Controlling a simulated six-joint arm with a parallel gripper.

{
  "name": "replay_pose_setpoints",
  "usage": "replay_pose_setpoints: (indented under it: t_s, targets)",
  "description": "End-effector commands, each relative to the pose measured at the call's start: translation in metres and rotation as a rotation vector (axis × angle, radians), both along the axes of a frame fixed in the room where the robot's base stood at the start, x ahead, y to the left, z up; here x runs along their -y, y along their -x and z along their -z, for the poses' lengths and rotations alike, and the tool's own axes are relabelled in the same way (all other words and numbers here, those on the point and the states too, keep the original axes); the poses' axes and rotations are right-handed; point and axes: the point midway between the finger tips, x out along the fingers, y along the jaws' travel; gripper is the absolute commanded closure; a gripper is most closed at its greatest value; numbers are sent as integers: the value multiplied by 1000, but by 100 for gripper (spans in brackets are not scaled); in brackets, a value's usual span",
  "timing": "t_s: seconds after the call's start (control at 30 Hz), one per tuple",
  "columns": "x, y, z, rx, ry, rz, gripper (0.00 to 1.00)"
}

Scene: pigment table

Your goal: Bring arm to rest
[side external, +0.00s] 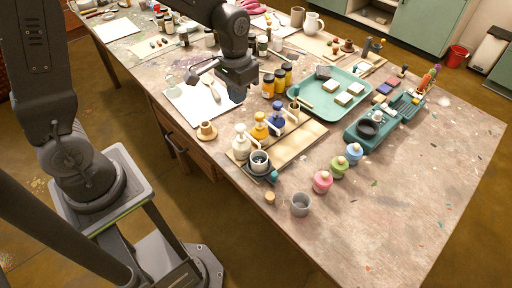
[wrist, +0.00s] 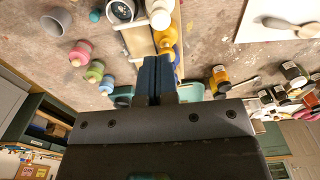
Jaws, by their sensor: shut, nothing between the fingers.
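My gripper (side external: 238,88) hangs over the table behind the bottle rack in the side view, with nothing held. In the wrist view its dark blue fingers (wrist: 155,78) are pressed together and empty. Below and beyond them are a white bottle (wrist: 159,14), a yellow bottle (wrist: 167,38) and a dark-filled cup (wrist: 122,10). In the side view the white bottle (side external: 242,145), yellow bottle (side external: 260,127) and blue bottle (side external: 277,116) stand in a row on a wooden board (side external: 300,142). The fingers appear apart from all of these.
A white sheet with a spoon (side external: 213,92) lies left of my gripper. Pink (side external: 322,182), green and blue jars and a grey cup (side external: 300,204) stand near the front. The right front tabletop is clear.

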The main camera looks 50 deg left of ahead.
Motion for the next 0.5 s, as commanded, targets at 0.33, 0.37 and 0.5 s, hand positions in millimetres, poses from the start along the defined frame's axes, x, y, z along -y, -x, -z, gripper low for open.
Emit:
replay_pose_setpoints:
  t_s: [0.33, 0.37, 0.5]
  targets:
    - [-1, 67, -87, 223, 0, 0, 100]
    - [-1, 74, -92, 245, 0, 0, 100]
    - [-1, 110, -113, 343, 0, 0, 100]
